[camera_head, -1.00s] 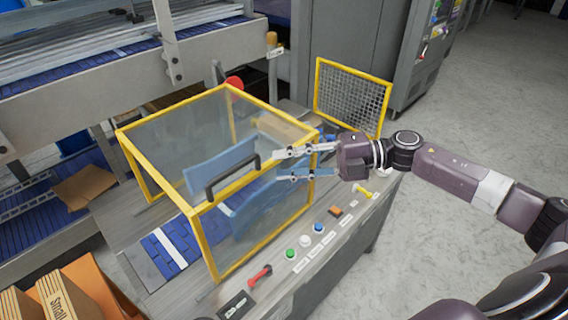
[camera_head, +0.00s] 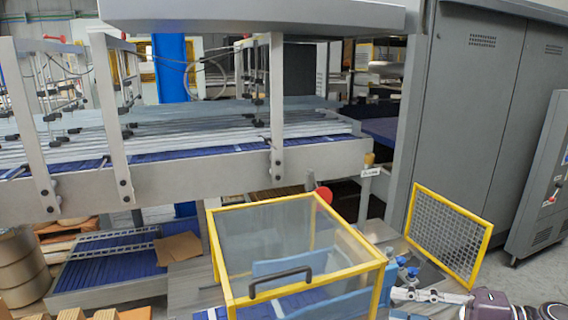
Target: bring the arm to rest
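My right gripper (camera_head: 428,304) is at the bottom right of the head view, beside the right side of the yellow-framed guard and apart from its handle. Its upper finger shows as a pale strip and part of a lower finger shows at the bottom edge. The fingers stand apart with nothing seen between them, though the lower part is cut off. The purple arm behind it is mostly out of the picture. My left gripper is not in view.
The guard box (camera_head: 300,210) has clear panels and a black handle (camera_head: 281,281). A yellow mesh panel (camera_head: 447,237) stands to the right. A conveyor (camera_head: 180,175) runs behind, and grey cabinets (camera_head: 480,110) stand at the back right. Open floor (camera_head: 535,280) lies at the right.

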